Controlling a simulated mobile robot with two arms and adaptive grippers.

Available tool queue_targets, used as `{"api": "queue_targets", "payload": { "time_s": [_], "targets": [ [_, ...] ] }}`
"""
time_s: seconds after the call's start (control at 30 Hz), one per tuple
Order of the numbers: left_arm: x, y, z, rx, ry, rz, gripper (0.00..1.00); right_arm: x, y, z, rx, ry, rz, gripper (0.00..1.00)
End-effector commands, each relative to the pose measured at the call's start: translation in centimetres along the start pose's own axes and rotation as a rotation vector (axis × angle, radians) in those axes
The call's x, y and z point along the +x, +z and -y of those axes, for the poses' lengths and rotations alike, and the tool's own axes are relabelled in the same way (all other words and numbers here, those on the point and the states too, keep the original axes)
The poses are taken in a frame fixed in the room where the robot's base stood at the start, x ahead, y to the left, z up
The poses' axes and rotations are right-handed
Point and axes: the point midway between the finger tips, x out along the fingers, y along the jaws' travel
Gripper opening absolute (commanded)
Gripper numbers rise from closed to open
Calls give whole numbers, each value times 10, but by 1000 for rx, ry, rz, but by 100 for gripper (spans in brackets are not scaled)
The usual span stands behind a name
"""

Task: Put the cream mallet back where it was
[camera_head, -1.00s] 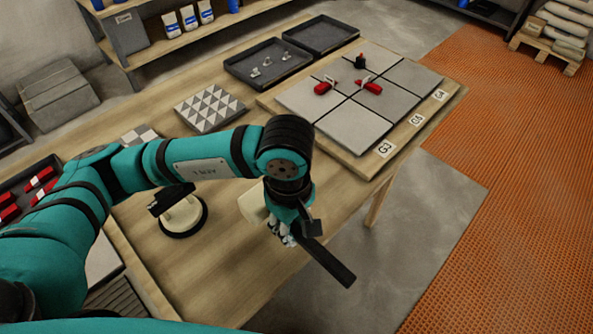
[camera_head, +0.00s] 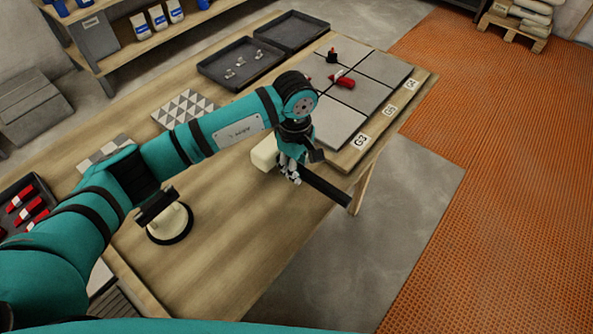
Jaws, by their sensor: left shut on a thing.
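The mallet has a cream head (camera_head: 265,154) and a black handle (camera_head: 328,188). My left gripper (camera_head: 291,174) is shut on the mallet's handle near the head. The mallet is held at the table's right edge, beside the near corner of the tile board (camera_head: 349,159). The handle tilts down to the right, out past the table edge. The cream head appears to be just above the wooden table (camera_head: 240,215); whether it touches cannot be told. My gripper's fingers are partly hidden by the wrist. My right gripper is not in view.
Grey tiles (camera_head: 338,124) lie on the board with a red wedge tool (camera_head: 343,82) and a dark red-based piece (camera_head: 332,56). A cream suction lifter (camera_head: 170,224) stands nearer. A patterned tile (camera_head: 184,108), dark trays (camera_head: 240,66) and a tray of red wedges (camera_head: 20,208) are also there.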

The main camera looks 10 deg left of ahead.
Motion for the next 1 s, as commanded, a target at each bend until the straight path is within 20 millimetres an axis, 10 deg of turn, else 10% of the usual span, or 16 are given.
{"api": "queue_targets", "payload": {
  "time_s": [0.47,0.5,0.67,1.0],
  "targets": [
    [23,-1,0,0,1,-1,0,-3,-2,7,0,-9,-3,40],
    [24,-1,0,0,0,-1,19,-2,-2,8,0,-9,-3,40],
    [23,0,0,0,-1,-1,40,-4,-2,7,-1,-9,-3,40],
    [19,0,1,-1,-1,0,41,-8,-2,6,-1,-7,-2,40]
  ]
}}
